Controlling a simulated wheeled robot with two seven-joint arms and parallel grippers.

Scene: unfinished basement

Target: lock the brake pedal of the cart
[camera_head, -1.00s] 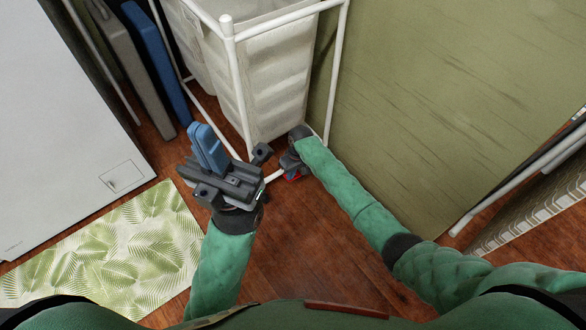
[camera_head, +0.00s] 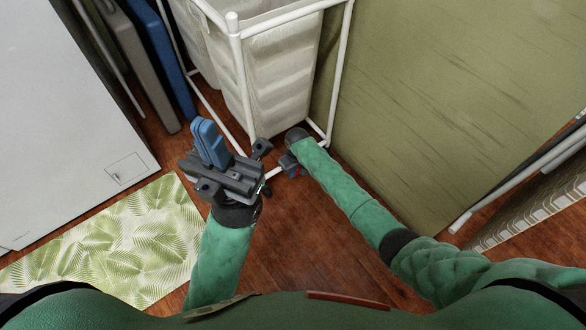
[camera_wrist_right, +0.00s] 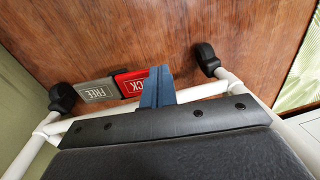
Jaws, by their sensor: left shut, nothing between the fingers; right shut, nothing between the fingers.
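The cart (camera_head: 241,85) has a white tube frame holding cream fabric bags. Its brake pedal shows in the right wrist view, with a grey FREE half (camera_wrist_right: 96,91) and a red LOCK half (camera_wrist_right: 132,82) side by side at the low frame bar. My right gripper (camera_wrist_right: 160,72) is shut and empty, its blue fingertips overlapping the right end of the LOCK half. I cannot tell whether they touch it. In the head view my right gripper is low by the cart's front bar, its fingers mostly hidden. My left gripper (camera_head: 206,125) is shut and empty, raised left of the cart's near corner.
Black casters (camera_wrist_right: 62,97) stand at both ends of the bar. A green wooden wall (camera_head: 440,100) is close on the right. A white appliance (camera_head: 60,110) and a leaf-patterned mat (camera_head: 120,240) are at left. Brown floor (camera_head: 300,250) is clear in front.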

